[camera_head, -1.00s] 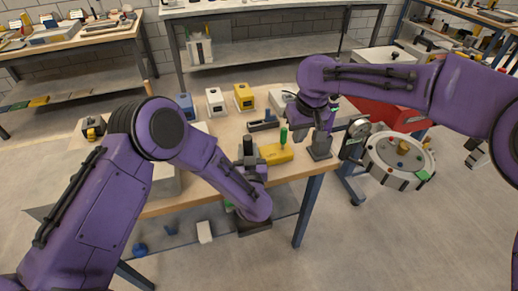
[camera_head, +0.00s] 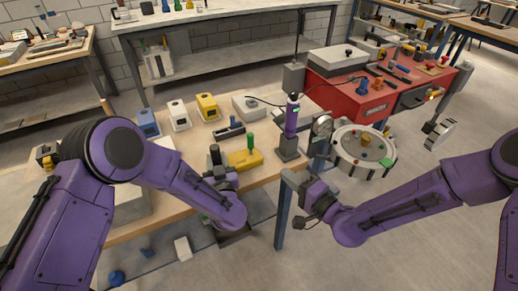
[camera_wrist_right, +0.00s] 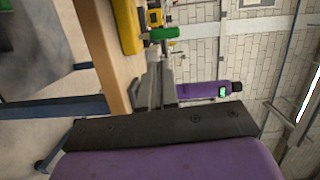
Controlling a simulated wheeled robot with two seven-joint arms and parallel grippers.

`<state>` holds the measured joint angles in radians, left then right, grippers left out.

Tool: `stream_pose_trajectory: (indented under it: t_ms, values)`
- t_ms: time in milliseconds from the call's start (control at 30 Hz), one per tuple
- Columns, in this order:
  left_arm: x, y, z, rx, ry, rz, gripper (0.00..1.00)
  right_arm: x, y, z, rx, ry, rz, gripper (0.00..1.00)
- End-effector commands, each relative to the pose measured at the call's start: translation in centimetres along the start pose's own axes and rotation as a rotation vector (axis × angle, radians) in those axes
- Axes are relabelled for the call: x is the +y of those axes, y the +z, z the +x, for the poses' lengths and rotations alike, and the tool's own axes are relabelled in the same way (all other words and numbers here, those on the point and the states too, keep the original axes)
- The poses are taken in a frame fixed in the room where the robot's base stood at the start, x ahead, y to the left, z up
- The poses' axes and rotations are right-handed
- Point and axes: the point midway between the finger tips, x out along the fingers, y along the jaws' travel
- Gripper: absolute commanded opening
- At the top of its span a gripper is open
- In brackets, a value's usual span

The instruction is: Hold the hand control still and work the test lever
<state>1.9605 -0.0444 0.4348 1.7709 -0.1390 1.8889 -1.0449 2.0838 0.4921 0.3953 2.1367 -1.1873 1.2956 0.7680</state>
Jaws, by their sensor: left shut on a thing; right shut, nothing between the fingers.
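A yellow block (camera_head: 243,160) with a green-topped lever (camera_head: 250,142) sits near the table's front edge. I take it for the hand control with its test lever. A black upright grip (camera_head: 214,155) stands at its left end. My left gripper (camera_head: 226,172) is shut at that left end; its fingers are partly hidden by the wrist, so the exact hold is unclear. My right gripper (camera_head: 288,179) is shut and empty, apart from the block, by the table's front right corner.
A purple device (camera_head: 292,116) with a green display stands upright on a grey stand (camera_head: 287,148) near the right gripper. A round white fixture (camera_head: 363,150) stands right of the table. Blue, white and yellow boxes (camera_head: 207,106) line the back. A red cabinet (camera_head: 372,100) stands behind right.

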Motion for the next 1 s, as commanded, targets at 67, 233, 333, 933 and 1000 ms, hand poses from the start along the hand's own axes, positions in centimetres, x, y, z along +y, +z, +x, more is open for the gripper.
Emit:
stream_pose_trajectory:
  t_ms: [67,233,333,933,1000]
  values:
    - [0.0,0.0,0.0,0.0,0.0,0.0,0.0,-0.2,-0.1,-0.5,0.015,-0.024,0.035,0.0]
    - [0.0,0.0,0.0,0.0,0.0,0.0,0.0,-0.3,-0.1,1.0,0.018,-0.033,0.046,0.0]
    - [0.0,0.0,0.0,0.001,0.0,0.0,0.0,-0.4,-0.1,3.0,0.018,-0.033,0.043,0.0]
    - [0.0,0.0,0.0,0.001,0.0,0.0,0.0,-0.7,-0.4,13.2,0.019,-0.032,0.044,0.0]
    - [0.0,0.0,0.0,0.001,0.0,0.0,0.0,-0.8,-0.4,13.4,0.02,-0.033,0.044,0.0]
